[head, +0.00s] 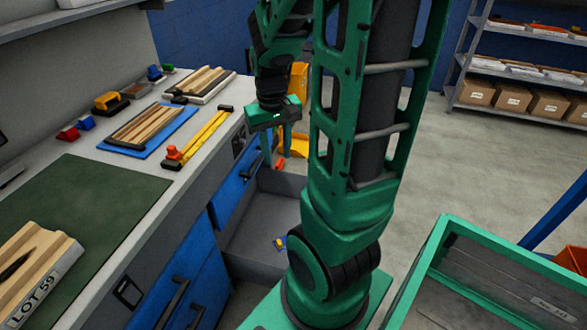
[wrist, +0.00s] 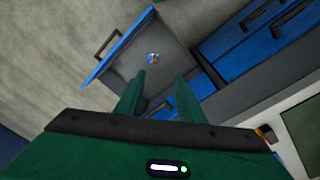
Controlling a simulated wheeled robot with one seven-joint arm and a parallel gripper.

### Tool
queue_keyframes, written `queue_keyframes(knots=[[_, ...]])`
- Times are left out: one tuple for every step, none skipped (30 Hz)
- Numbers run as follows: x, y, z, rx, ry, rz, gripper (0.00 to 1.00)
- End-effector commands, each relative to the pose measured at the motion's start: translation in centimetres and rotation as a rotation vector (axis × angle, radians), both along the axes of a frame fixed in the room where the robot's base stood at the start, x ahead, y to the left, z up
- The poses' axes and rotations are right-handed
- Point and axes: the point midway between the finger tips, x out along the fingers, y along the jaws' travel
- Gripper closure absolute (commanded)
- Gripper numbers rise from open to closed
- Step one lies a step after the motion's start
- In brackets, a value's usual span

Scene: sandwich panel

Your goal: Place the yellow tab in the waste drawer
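The open waste drawer (head: 255,225) is grey inside and pulled out from the blue bench front. In the wrist view the drawer (wrist: 165,35) shows its blue front and handle at upper left. The same small cluster shows partly behind my arm in the head view (head: 280,243). My gripper (head: 275,160) hangs above the drawer, well clear of its floor. In the wrist view its two fingers (wrist: 157,88) are apart with nothing between them.
The bench holds a green mat (head: 75,215), a panel marked LOT 59 (head: 35,275), wooden strips on a blue board (head: 150,128), yellow bars (head: 205,135) and small coloured blocks (head: 78,130). A green-rimmed bin (head: 440,240) stands at right. Shelves with boxes (head: 510,97) stand behind on open floor.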

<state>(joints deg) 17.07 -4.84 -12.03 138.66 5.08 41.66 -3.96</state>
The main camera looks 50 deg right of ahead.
Motion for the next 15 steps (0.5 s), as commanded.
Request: queue_keyframes(knots=[[-1.3,0.9,1.2,0.006,-0.006,-0.005,0.65],[-2.2,1.5,1.7,0.012,-0.003,-0.010,0.65],[-3.4,2.1,2.3,0.019,0.001,-0.016,0.65],[-4.3,2.7,2.8,0.025,0.003,-0.020,0.65],[-5.1,3.2,3.2,0.032,0.005,-0.023,0.65],[-6.3,3.9,3.7,0.039,0.009,-0.029,0.65],[-7.1,4.3,4.0,0.045,0.011,-0.033,0.65],[-7.9,4.8,4.3,0.051,0.013,-0.036,0.65],[-8.9,5.3,4.6,0.059,0.017,-0.040,0.65],[-9.6,5.7,4.8,0.063,0.018,-0.043,0.65],[-10.2,6.0,4.9,0.068,0.021,-0.046,0.65],[-10.9,6.4,5.1,0.074,0.023,-0.049,0.65],[-11.3,6.6,5.2,0.078,0.025,-0.051,0.65],[-11.7,6.8,5.3,0.081,0.027,-0.052,0.65],[-12.1,7.1,5.3,0.085,0.029,-0.054,0.65]])
